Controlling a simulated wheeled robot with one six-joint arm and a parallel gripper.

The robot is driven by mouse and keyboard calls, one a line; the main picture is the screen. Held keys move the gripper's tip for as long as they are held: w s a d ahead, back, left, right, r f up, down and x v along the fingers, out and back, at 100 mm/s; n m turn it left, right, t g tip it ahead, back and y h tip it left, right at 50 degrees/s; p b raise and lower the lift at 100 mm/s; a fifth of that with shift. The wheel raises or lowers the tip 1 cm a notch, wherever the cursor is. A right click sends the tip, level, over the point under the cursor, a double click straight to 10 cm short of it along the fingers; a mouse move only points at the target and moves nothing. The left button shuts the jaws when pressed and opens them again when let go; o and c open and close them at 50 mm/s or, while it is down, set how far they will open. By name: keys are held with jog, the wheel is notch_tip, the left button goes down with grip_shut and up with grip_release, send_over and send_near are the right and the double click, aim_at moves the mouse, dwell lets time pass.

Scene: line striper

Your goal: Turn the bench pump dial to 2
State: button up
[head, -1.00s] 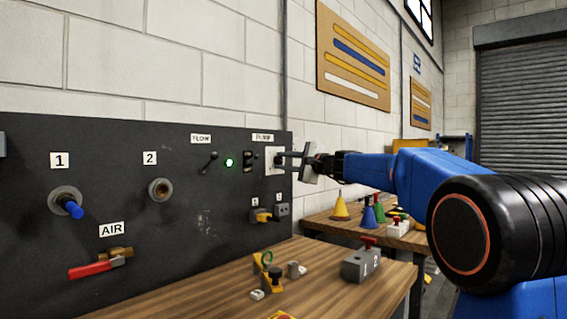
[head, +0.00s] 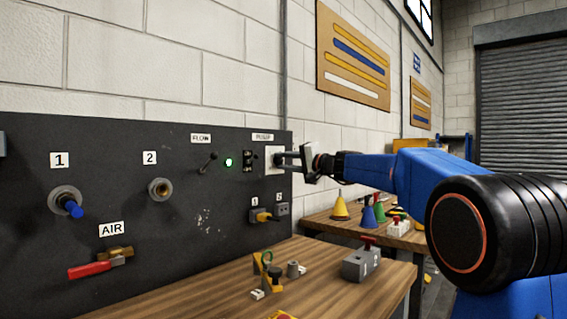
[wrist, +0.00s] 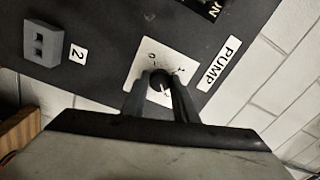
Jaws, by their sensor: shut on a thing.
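The pump dial (wrist: 159,80) is a small round black knob on a white plate (wrist: 136,68) below the PUMP label (wrist: 219,63). The plate shows a 0 and a 1; other marks near the fingers are hard to read. A pale mark on the knob points toward the lower right in the wrist view, between the fingers; I cannot tell which number it meets. My gripper (wrist: 160,92) is shut on the dial, one finger on each side. In the head view my gripper (head: 280,159) reaches the plate (head: 269,167) from the right and hides the dial.
Left of the plate are a black switch (head: 250,158), a lit green lamp (head: 228,162) and the FLOW lever (head: 208,162). Sockets (head: 262,216) sit below.

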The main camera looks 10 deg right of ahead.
jog(key=shift+f, duration=0.15)
jog(key=o, duration=1.1)
jog(key=shift+c, duration=0.2)
jog(key=v, duration=1.7)
jog(key=shift+s, duration=0.2)
jog(key=shift+d, duration=0.15)
